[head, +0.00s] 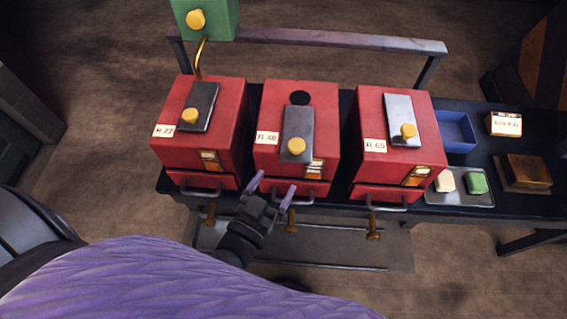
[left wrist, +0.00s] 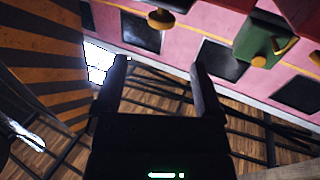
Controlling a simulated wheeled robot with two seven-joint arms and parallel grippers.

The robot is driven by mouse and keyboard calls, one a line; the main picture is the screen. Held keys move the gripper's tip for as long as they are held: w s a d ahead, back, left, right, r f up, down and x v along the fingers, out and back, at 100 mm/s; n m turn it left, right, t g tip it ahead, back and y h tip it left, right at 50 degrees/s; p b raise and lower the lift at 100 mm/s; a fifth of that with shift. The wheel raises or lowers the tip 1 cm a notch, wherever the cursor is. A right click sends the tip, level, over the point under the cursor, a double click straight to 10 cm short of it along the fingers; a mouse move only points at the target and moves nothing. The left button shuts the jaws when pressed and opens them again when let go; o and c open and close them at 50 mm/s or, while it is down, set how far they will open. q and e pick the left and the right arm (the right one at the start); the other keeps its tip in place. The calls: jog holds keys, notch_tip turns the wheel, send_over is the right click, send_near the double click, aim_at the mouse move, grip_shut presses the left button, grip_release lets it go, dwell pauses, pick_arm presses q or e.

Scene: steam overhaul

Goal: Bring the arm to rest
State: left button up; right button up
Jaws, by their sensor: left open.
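My left gripper (head: 274,187) is open and empty. It is just in front of the middle red box (head: 268,150), labelled R 48, near that box's lower drawer handle (head: 301,199). I cannot tell whether it touches the handle. In the left wrist view the two dark fingers (left wrist: 160,72) stand apart with nothing between them. My purple-sleeved arm fills the lower part of the head view. My right gripper is not in view.
Red boxes R 27 (head: 180,150) and R 65 (head: 390,165) flank the middle one on a dark bench. A metal tray (head: 440,197) and a blue bin (head: 470,146) are at right. Brass knobs (head: 374,235) stick out in front.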

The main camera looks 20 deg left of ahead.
pick_arm(q)
jog(key=shift+s, duration=0.15)
jog(key=s+f+g, duration=0.2)
jog(key=f+g, duration=0.1)
jog(key=f, duration=0.3)
jog(key=s+f+g, duration=0.3)
jog(key=f, duration=0.4)
jog(key=s+a+f+g+y, duration=0.1)
jog(key=s+a+f+g, duration=0.2)
jog(key=s, duration=0.7)
jog(key=s+a+f+m+g+y, duration=0.1)
jog(key=s+a+f+g, duration=0.1)
jog(key=s+f+g, duration=0.6)
jog(key=s+f, duration=0.3)
jog(key=shift+s+a, duration=0.25)
jog(key=shift+a, duration=0.15)
jog(key=shift+f, duration=0.1)
